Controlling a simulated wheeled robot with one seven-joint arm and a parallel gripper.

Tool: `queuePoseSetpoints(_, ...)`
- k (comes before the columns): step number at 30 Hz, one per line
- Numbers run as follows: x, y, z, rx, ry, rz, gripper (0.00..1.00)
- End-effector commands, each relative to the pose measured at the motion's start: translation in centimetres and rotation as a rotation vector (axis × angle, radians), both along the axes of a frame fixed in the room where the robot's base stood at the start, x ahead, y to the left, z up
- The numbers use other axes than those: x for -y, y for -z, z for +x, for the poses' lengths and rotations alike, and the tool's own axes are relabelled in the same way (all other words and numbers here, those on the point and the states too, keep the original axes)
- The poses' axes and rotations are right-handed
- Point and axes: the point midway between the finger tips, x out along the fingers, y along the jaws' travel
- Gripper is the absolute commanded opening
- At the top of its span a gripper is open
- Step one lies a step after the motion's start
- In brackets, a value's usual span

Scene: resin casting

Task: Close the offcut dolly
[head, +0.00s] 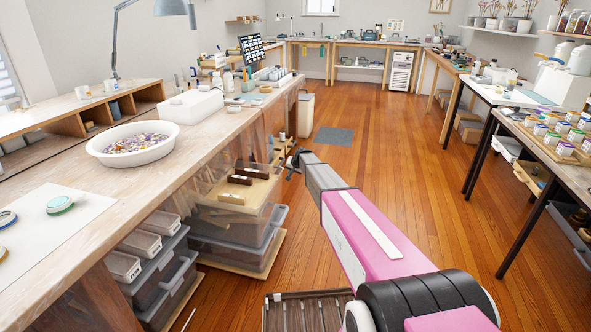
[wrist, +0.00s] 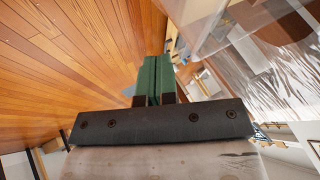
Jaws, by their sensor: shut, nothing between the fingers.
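What looks like the offcut dolly (head: 250,205) stands at the left bench, projecting into the aisle. A clear plastic surface (wrist: 235,30) lies to the right of the fingers. I cannot tell whether the fingers touch anything.
The left workbench (head: 150,165) carries a white bowl (head: 131,150) of coloured pieces. More lidded grey bins (head: 155,265) stand under it. A white bin (head: 306,115) stands farther along. The wooden floor (head: 400,170) is open in the aisle. A table (head: 545,150) lines the right.

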Motion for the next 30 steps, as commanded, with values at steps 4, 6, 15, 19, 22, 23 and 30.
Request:
queuePoseSetpoints(4,-2.1,-0.1,0.7,0.001,-0.002,0.000,0.00)
queuePoseSetpoints(6,-2.5,-0.1,0.8,0.001,-0.002,-0.001,0.00)
queuePoseSetpoints(15,-2.7,-0.2,0.8,0.000,-0.001,-0.001,0.00)
queuePoseSetpoints(19,-2.8,-0.2,0.9,0.000,-0.001,-0.001,0.00)
queuePoseSetpoints(22,-3.3,-0.2,1.1,0.001,-0.001,0.000,0.00)
queuePoseSetpoints(23,-3.5,-0.1,1.2,0.001,-0.002,0.000,0.00)
queuePoseSetpoints(30,-7.4,-0.1,2.7,0.001,-0.004,0.000,0.00)
